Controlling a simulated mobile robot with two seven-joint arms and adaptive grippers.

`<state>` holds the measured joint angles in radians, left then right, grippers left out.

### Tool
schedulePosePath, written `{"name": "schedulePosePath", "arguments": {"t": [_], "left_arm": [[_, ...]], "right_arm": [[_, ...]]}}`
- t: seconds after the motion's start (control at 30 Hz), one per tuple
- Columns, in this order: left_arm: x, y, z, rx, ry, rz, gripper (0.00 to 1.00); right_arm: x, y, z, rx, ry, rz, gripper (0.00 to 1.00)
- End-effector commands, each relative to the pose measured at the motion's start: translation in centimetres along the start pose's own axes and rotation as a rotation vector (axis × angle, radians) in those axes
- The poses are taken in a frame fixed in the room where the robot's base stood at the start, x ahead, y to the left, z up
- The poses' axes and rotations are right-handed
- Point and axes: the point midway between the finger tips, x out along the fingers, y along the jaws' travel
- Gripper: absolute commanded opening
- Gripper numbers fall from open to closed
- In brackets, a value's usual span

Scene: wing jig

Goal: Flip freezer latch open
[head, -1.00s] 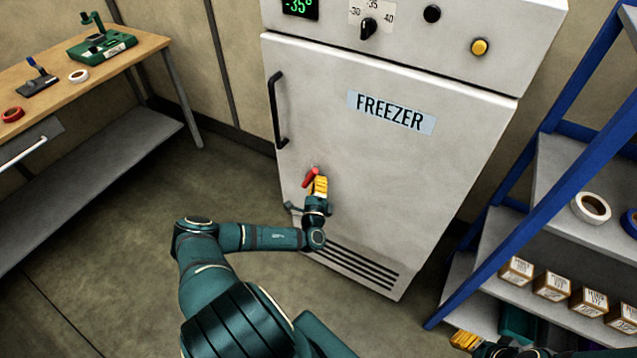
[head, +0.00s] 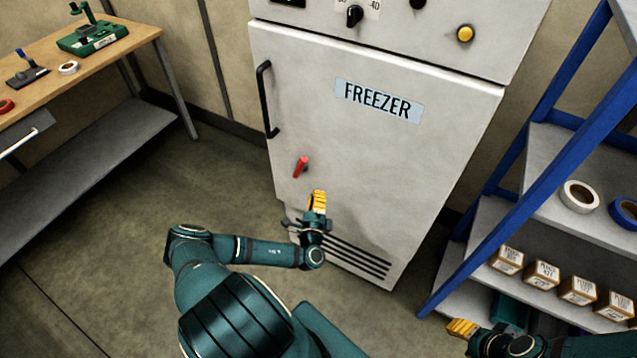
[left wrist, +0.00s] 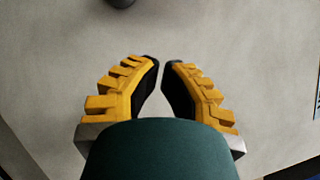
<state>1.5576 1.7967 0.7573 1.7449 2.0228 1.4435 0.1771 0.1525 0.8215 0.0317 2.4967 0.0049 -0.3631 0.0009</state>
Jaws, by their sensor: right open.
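The freezer (head: 375,170) stands in the middle of the head view with its white door closed. The latch (head: 301,167) is a short red lever low on the left of the door, tilted slightly right of upright. My left gripper (head: 318,196) is below and to the right of the latch, apart from it. In the left wrist view, my left gripper (left wrist: 160,64) has its tips drawn nearly together, with nothing between them, before the pale door (left wrist: 235,50). My right gripper (head: 455,328) is open at the lower right, partly cut off.
A black door handle (head: 265,100) is above the latch. A blue-framed shelf (head: 520,180) with tape rolls (head: 580,197) and small boxes (head: 541,276) stands at the right. A wooden workbench (head: 125,42) is at the left. Floor between bench and freezer is clear.

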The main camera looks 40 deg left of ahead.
Motion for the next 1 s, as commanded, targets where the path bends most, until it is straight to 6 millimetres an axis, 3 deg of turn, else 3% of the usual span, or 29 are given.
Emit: {"name": "schedulePosePath", "arguments": {"t": [0.1,0.3,0.9,1.0], "left_arm": [[-1.8,-0.1,-0.1,-0.003,0.001,0.000,0.00],[-3.1,-0.1,0.0,-0.001,0.000,-0.002,0.00],[-3.1,-0.2,-0.1,-0.002,0.002,-0.003,0.00],[-3.1,-1.0,-1.1,0.000,0.043,-0.031,0.00]], "right_arm": [[0.0,0.1,0.0,0.001,0.001,0.001,0.47],[0.1,0.1,0.0,0.002,0.001,0.001,0.47],[0.1,0.1,0.0,0.001,0.001,0.001,0.47],[0.2,0.1,0.0,0.001,0.001,0.001,0.47]]}}
